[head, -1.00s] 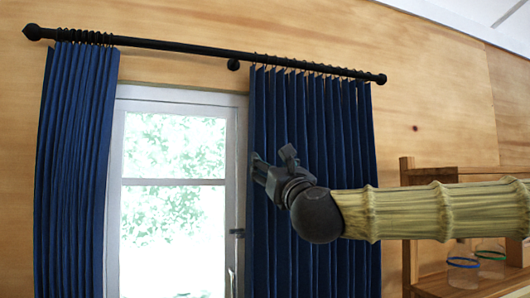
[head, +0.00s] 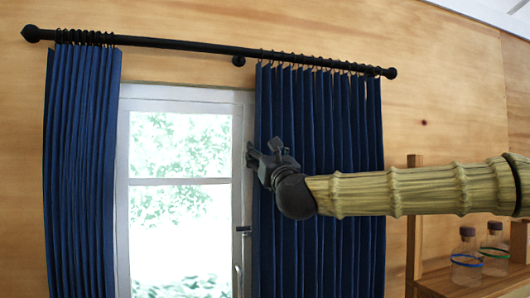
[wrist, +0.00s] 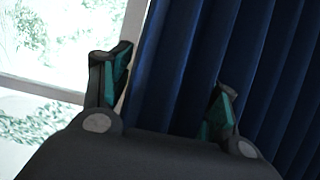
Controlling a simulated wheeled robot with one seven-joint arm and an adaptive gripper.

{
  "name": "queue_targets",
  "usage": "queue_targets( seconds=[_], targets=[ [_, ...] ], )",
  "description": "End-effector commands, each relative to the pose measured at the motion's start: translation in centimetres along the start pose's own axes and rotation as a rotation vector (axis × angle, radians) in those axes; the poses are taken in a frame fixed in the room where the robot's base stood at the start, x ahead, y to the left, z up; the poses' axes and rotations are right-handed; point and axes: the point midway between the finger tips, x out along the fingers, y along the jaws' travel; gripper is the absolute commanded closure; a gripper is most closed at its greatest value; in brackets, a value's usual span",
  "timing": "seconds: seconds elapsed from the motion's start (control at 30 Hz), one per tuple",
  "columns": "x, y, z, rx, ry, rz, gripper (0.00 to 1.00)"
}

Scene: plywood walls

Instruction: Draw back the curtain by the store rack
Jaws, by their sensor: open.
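The blue right-hand curtain (head: 320,220) hangs in pleats from the black rod (head: 200,46), on the side of the wooden rack (head: 462,278). Its left edge lies along the right side of the window frame. My gripper (head: 262,153) is at this left edge in the head view, fingers apart. In the wrist view my gripper (wrist: 165,90) is open, with one finger over the window frame and the other in front of the curtain (wrist: 215,60). No cloth is visibly pinched; whether a finger touches it I cannot tell.
The window (head: 180,180) shows bright foliage and has a handle (head: 243,230) low on its right. A second blue curtain (head: 80,160) hangs bunched at the left. Two bottles (head: 467,255) stand on the rack at the lower right, below my arm.

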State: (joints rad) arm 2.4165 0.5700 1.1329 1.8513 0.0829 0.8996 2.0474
Motion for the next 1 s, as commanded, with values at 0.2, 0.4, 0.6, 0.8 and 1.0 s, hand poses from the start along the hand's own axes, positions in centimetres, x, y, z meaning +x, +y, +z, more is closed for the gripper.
queue_targets(
  seconds=[0.2, 0.4, 0.6, 0.8, 1.0],
  targets=[
    [0.0, 0.0, 0.0, 0.0, 0.0, 0.0, 0.45],
    [0.0, 0.0, 0.0, -0.001, 0.0, 0.0, 0.81],
    [0.0, 0.0, 0.0, -0.001, 0.0, 0.0, 1.0],
    [-0.1, -0.9, -0.2, -0.001, -0.001, -0.001, 1.0],
    [-0.3, -3.9, -0.5, 0.001, -0.003, -0.004, 1.0]
  ],
)
